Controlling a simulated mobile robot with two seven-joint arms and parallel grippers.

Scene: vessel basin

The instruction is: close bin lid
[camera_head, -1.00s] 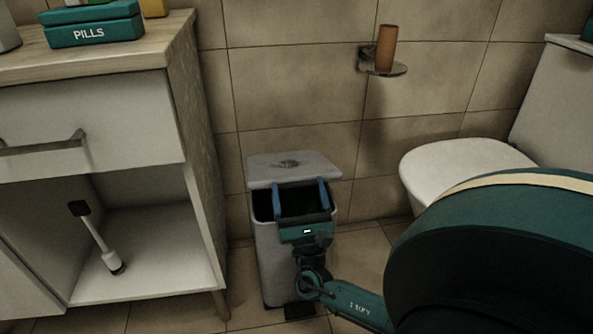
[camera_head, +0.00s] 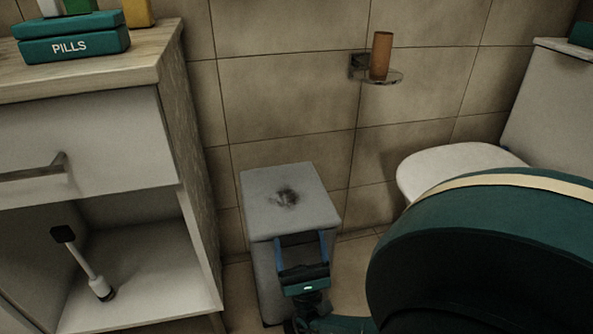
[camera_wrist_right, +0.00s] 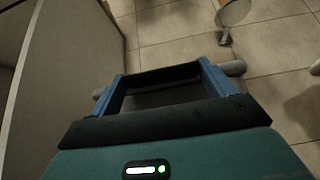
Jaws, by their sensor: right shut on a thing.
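The bin (camera_head: 270,285) is a grey box on the floor between the cabinet and the toilet. Its grey lid (camera_head: 265,212), with a dark smudge on top, lies over the bin's top, and the opening does not show. My right gripper (camera_head: 301,238) is at the lid's front edge, its blue fingers apart and pointing to it, shut on the lid. In the right wrist view the gripper (camera_wrist_right: 162,78) has short grey ends sticking out beyond both fingers. The exact contact is hard to see. My left gripper is not in view.
A cabinet (camera_head: 80,140) with an open lower shelf stands on the left, a toilet brush (camera_head: 85,263) inside. A toilet (camera_head: 455,165) is at the right. A wall holder (camera_head: 385,77) with a brown cup (camera_head: 381,55) is above. The tiled wall is close behind the bin.

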